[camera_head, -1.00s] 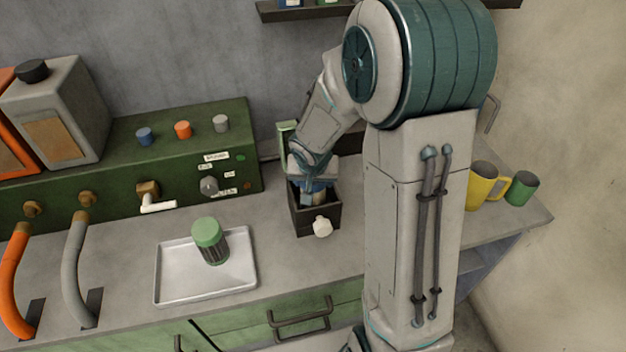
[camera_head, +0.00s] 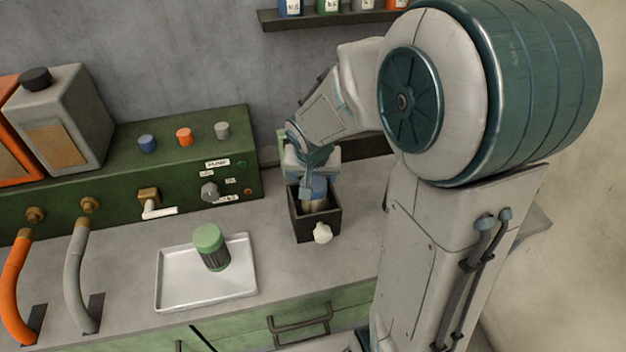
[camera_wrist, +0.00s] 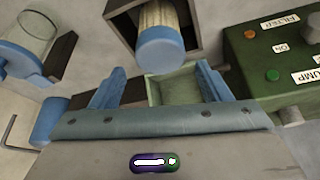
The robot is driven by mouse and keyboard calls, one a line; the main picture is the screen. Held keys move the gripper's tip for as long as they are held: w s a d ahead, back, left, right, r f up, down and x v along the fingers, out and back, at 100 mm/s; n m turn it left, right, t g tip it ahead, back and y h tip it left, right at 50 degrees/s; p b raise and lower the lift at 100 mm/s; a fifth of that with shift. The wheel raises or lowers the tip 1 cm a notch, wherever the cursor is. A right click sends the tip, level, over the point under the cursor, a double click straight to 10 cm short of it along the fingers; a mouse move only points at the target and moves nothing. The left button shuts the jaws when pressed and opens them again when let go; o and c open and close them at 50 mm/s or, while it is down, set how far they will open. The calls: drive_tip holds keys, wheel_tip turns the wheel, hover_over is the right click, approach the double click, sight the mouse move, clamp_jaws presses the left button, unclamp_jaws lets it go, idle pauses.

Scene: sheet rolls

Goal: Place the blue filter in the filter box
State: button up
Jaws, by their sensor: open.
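The blue filter (camera_wrist: 160,48), a pale ribbed cylinder with a blue cap, stands inside the dark filter box (camera_wrist: 194,22) in the wrist view. In the head view the filter box (camera_head: 331,222) sits on the counter with a white knob on its front. The filter (camera_head: 318,188) rises out of its opening, partly hidden by my gripper. My gripper (camera_wrist: 160,72) is open, its two blue fingers spread to either side of the filter's cap and apart from it. In the head view my gripper (camera_head: 310,183) is just above the box. The filter's lower end is hidden.
A metal tray (camera_head: 178,288) holds a green-capped filter (camera_head: 210,246) left of the box. A green control panel (camera_head: 110,178) with knobs and a tap stands behind it. A pale green open part (camera_wrist: 175,88) lies beyond the box. Counter between tray and box is clear.

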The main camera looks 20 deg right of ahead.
drive_tip(key=s+r+n, duration=0.1)
drive_tip(key=s+r, duration=0.1)
drive_tip(key=s, duration=0.4)
drive_tip(key=s+r+n, duration=0.1)
drive_tip(key=s+r, duration=0.2)
drive_tip(key=s, duration=0.3)
drive_tip(key=s+r+n+g+y, duration=0.1)
drive_tip(key=s+r, duration=0.2)
drive_tip(key=s, duration=0.3)
drive_tip(key=shift+s+d+r, duration=0.25)
drive_tip(key=shift+s+d, duration=0.05)
drive_tip(key=shift+s, duration=0.05)
drive_tip(key=shift+n, duration=0.3)
